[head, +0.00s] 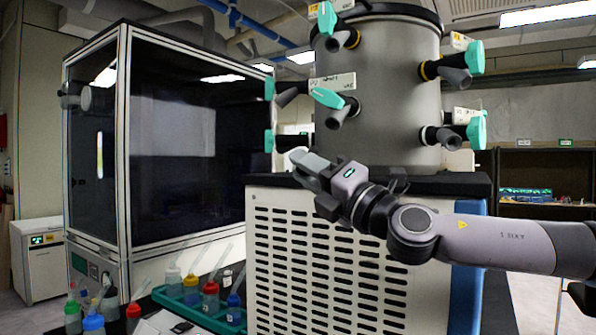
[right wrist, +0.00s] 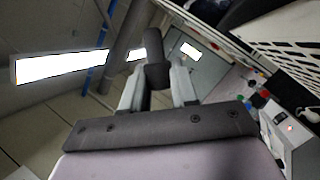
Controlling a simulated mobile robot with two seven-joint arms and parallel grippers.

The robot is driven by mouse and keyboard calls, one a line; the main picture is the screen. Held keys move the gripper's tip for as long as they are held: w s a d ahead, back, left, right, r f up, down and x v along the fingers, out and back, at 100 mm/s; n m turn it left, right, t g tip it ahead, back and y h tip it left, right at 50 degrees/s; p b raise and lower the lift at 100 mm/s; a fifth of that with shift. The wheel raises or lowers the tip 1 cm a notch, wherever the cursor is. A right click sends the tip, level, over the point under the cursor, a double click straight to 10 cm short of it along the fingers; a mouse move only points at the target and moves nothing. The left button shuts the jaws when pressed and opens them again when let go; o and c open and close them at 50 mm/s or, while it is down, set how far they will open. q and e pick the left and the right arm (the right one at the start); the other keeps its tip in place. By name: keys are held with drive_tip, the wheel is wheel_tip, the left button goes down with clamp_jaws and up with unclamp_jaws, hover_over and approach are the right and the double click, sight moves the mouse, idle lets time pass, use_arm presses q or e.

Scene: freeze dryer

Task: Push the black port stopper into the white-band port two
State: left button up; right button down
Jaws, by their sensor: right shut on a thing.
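My right gripper (head: 308,164) is in front of the grey drum, below its front port. In the right wrist view the gripper (right wrist: 157,90) is shut on a dark cylinder, the black port stopper (right wrist: 157,74), which sticks out between the fingertips. In the head view the fingers mostly hide the stopper. The drum (head: 388,85) carries several black ports with teal handles. The lower right port (head: 447,138) seems to have a pale band at its base. The front port (head: 338,116) is above the gripper; its band colour is unclear. The stopper is apart from both. My left gripper is not in view.
A dark glass-fronted cabinet (head: 180,140) stands left. The drum sits on a white vented housing (head: 345,270) with a black top, just below the gripper. A green rack (head: 205,312) with colour-capped bottles is at the lower left. Teal handles stick out from the drum.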

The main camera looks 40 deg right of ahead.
sight(316, 151)
drive_tip(key=shift+d+r, duration=0.5)
drive_tip(key=shift+r, duration=0.05)
drive_tip(key=shift+w+d+r+p, duration=0.25)
drive_tip(key=shift+d+r+p, duration=0.3)
drive_tip(key=shift+d+r, duration=0.15)
drive_tip(key=shift+w+d+r+p, duration=0.3)
drive_tip(key=shift+d+r+p, duration=0.45)
drive_tip(key=shift+d, duration=0.2)
drive_tip(key=shift+s+d+b, duration=0.15)
drive_tip(key=shift+s+b, duration=0.1)
drive_tip(key=shift+b, duration=0.2)
drive_tip(key=shift+w+d+r+p, duration=0.15)
drive_tip(key=shift+d+r+p, duration=0.5)
drive_tip(key=shift+w+d+r+p, duration=0.15)
drive_tip(key=shift+d+r+p, duration=0.45)
drive_tip(key=shift+d+r, duration=0.05)
idle(0.8)
drive_tip(key=c, duration=0.8)
unclamp_jaws()
drive_tip(key=shift+f, duration=0.1)
